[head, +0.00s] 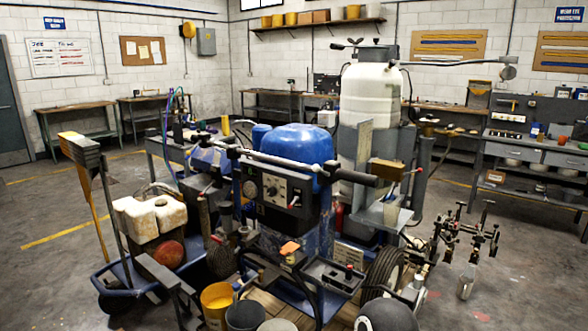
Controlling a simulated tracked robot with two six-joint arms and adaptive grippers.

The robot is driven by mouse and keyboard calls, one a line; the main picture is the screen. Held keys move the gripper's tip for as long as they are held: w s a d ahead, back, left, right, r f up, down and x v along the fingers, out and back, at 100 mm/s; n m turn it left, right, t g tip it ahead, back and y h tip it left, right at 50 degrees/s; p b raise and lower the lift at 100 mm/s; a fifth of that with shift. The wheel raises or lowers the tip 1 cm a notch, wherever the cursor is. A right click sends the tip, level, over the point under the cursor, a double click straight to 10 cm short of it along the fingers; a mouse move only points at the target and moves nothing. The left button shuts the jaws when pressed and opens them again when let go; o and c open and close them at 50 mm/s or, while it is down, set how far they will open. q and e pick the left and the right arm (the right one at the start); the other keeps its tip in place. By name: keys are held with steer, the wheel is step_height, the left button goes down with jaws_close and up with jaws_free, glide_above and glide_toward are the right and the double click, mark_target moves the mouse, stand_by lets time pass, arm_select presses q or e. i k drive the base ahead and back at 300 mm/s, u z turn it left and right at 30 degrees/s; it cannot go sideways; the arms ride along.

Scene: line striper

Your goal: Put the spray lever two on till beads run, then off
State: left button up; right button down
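The line striper stands in the middle of the head view, with a blue rounded tank (297,146), a handlebar and a dark control panel (275,190) with a dial and switches. Another red-tipped lever (417,171) sticks out at the right, beside a brass-coloured block (386,172). I cannot tell which lever is spray lever two, or whether it is on or off. A cluster of dark metal fittings with T-shaped tops (470,235) is at the lower right. No beads can be seen running. Neither gripper is clearly visible.
A yellow bucket (216,303) and a dark bucket (245,316) are at the front. A blue cart (125,279) is at left. Workbenches line the walls; open floor (45,260) lies at far left.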

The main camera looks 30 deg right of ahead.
mark_target(316, 168)
steer(key=z, duration=0.15)
steer(key=i, duration=0.8)
steer(key=u, duration=0.15)
steer(key=k, duration=0.9)
steer(key=z, duration=0.2)
steer(key=i, duration=0.95)
steer(key=u, duration=0.1)
